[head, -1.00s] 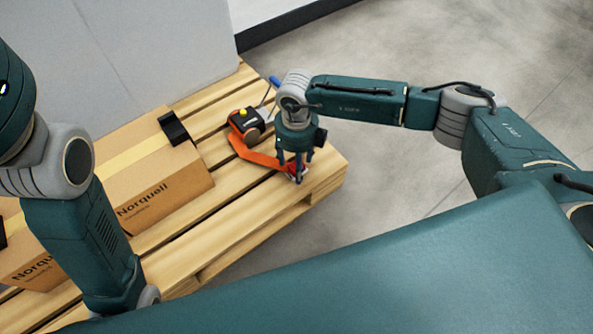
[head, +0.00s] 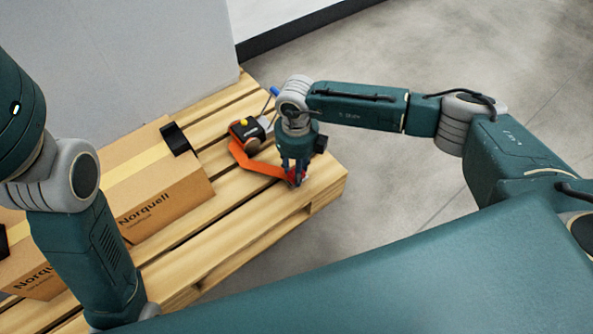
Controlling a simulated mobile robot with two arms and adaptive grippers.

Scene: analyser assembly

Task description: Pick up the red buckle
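The red buckle (head: 299,178) shows as a small red patch at the end of an orange strap, near the pallet's right corner. My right gripper (head: 295,176) points down over it, with its fingertips right at the buckle. The fingers hide much of the buckle, and I cannot tell whether they are open or shut on it. The orange strap (head: 258,168) runs from the buckle to a dark and orange tool (head: 247,133) with a yellow button. My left arm comes in at the left, but its gripper is out of view.
Open concrete floor (head: 410,190) lies to the right.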

